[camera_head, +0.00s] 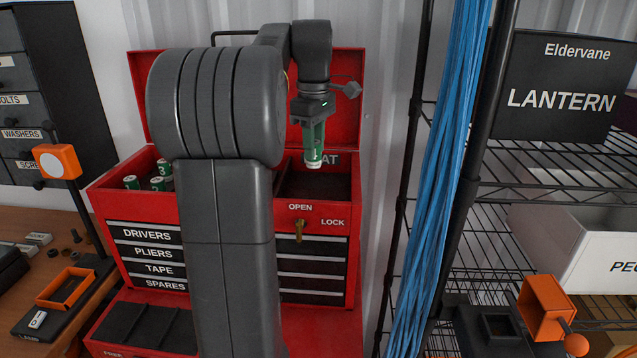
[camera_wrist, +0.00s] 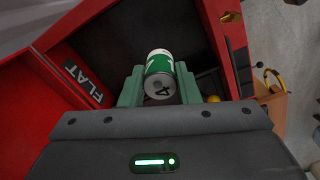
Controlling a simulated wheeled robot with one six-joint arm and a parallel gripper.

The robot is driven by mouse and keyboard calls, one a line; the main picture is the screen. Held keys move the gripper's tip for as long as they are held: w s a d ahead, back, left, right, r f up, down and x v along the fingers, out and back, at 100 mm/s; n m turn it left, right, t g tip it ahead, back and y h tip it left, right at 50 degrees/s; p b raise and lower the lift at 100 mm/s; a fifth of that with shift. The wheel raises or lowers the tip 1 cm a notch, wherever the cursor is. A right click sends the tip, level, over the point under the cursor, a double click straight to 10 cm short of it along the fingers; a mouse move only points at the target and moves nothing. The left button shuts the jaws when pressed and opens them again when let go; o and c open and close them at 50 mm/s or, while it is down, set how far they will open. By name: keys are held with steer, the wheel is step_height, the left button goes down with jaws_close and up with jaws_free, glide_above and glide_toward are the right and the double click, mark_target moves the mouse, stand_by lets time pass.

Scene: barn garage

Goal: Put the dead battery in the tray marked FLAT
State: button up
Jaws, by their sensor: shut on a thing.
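My gripper (camera_head: 312,108) is shut on a green and white battery (camera_head: 313,146), which hangs nearly upright below it. The battery is above the dark tray (camera_head: 318,184) in the right part of the red toolbox. The wrist view shows the FLAT label (camera_wrist: 84,79) beside the dark tray floor (camera_wrist: 110,38).
Several other green batteries (camera_head: 158,184) stand in the toolbox's left compartment. The red lid (camera_head: 345,100) is raised behind the tray. A brass key (camera_head: 299,231) is on the toolbox front. Blue cables (camera_head: 438,190) and a wire shelf (camera_head: 500,262) stand to the right.

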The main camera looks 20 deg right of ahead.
step_height(320, 180, down, 10)
steer(key=shift+r+p, duration=0.1)
steer(key=shift+p, duration=0.3)
steer(key=o, duration=1.1)
steer(key=shift+f, duration=0.2)
steer(key=shift+c, duration=0.2)
step_height(320, 180, up, 12)
steer(key=shift+r, duration=0.15)
